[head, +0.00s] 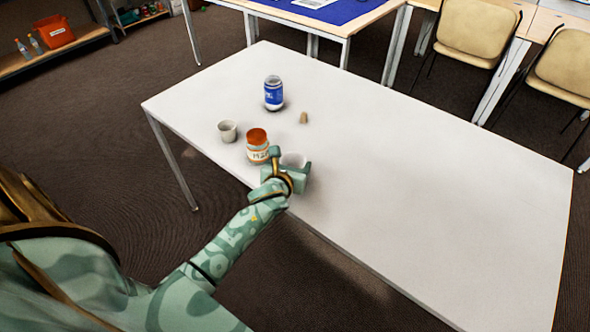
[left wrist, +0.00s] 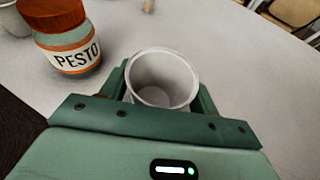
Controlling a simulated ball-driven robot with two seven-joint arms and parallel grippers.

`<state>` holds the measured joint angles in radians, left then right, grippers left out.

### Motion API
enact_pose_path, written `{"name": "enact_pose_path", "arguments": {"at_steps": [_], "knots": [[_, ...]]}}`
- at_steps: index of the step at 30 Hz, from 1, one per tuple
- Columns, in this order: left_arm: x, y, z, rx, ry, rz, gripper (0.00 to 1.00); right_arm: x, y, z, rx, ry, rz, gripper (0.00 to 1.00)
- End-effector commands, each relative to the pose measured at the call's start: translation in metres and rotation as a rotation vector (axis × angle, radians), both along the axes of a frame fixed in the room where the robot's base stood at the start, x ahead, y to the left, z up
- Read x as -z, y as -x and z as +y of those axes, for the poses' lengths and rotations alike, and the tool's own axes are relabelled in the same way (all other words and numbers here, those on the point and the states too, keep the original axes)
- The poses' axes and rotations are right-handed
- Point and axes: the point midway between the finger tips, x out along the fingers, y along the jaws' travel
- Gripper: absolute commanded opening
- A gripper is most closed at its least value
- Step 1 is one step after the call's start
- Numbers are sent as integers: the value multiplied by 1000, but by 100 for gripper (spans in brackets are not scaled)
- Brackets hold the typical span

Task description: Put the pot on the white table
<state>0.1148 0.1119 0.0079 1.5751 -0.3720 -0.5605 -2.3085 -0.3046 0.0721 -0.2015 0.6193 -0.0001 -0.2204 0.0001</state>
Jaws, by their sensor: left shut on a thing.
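A small white pot (head: 293,159) is between the fingers of my left gripper (head: 288,174), at the near edge of the white table (head: 400,190). My left gripper is shut on it. In the left wrist view the pot (left wrist: 162,75) is upright, empty, with its open rim showing. Its base is hidden, so I cannot tell whether it touches the table. A second pale pot (head: 227,131) stands on the table to the left. My right gripper is not in view.
A pesto jar with an orange lid (head: 257,150) stands close to the left of my gripper. A blue-labelled jar (head: 273,95) and a small brown piece (head: 304,117) are farther back. The table's right half is clear. Chairs (head: 478,30) stand beyond.

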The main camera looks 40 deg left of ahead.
Motion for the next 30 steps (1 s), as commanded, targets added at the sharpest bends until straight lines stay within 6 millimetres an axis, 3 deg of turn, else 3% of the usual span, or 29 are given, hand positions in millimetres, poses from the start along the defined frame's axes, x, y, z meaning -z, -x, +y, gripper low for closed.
{"name": "enact_pose_path", "arguments": {"at_steps": [1,13,14,15,16,26,30], "knots": [[8,0,-1,0,2,0,40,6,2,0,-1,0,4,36],[9,0,0,1,0,-2,40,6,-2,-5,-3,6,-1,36],[8,0,-1,1,1,-2,69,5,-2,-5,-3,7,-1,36],[8,0,-1,1,1,-2,80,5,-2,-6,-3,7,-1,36],[8,0,-1,1,1,-2,83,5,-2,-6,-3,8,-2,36],[2,0,-1,1,-1,-3,83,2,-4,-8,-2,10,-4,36],[-8,20,-7,2,-1,-3,83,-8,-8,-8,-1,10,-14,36]]}}
